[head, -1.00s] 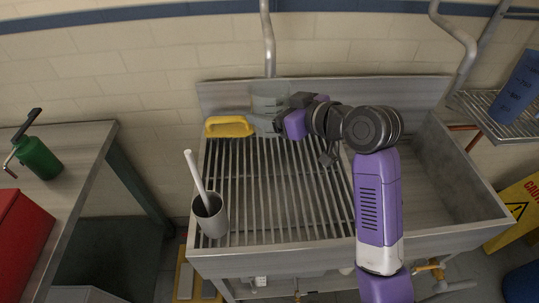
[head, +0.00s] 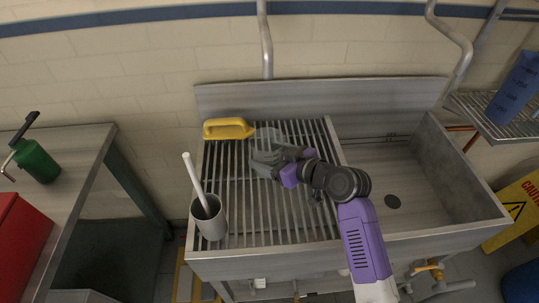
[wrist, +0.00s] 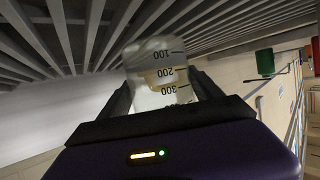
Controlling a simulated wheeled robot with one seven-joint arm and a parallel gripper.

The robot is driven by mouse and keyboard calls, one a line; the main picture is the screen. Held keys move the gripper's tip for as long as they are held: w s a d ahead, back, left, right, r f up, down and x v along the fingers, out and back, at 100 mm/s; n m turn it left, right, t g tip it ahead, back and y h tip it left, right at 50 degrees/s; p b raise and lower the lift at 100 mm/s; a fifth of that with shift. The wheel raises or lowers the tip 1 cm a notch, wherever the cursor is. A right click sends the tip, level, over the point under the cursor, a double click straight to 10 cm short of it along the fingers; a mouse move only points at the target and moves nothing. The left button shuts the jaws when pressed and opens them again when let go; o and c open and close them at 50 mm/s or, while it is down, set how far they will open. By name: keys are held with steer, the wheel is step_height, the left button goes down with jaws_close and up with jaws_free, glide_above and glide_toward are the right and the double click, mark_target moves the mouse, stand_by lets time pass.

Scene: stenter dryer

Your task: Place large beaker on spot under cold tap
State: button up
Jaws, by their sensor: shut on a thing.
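The large beaker (head: 263,157) is clear, pale grey and see-through, and shows over the left, slatted part of the sink. My gripper (head: 280,160) is shut on it from its right side. In the wrist view the beaker (wrist: 156,66) sits between the two fingers of my gripper (wrist: 160,90), and its black marks 100, 200 and 300 appear upside down. Whether its base touches the slats is hard to tell. No tap is clearly recognisable; a grey pipe (head: 266,40) runs down the wall behind the slats.
A yellow-handled tool (head: 228,129) lies at the back left of the slats (head: 262,215). A grey cup with a white-handled brush (head: 209,216) stands at the front left. The open basin (head: 375,175) is empty, with a dark round disc (head: 392,201) in it.

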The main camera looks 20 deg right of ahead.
steer(key=shift+f, duration=0.2)
steer(key=o, duration=1.4)
steer(key=shift+r, duration=0.15)
steer(key=shift+s+r, duration=0.1)
steer(key=shift+r, duration=0.05)
steer(key=b+v, duration=0.1)
steer(key=v, duration=1)
steer(key=shift+s+d, duration=0.25)
steer(key=shift+s, duration=0.1)
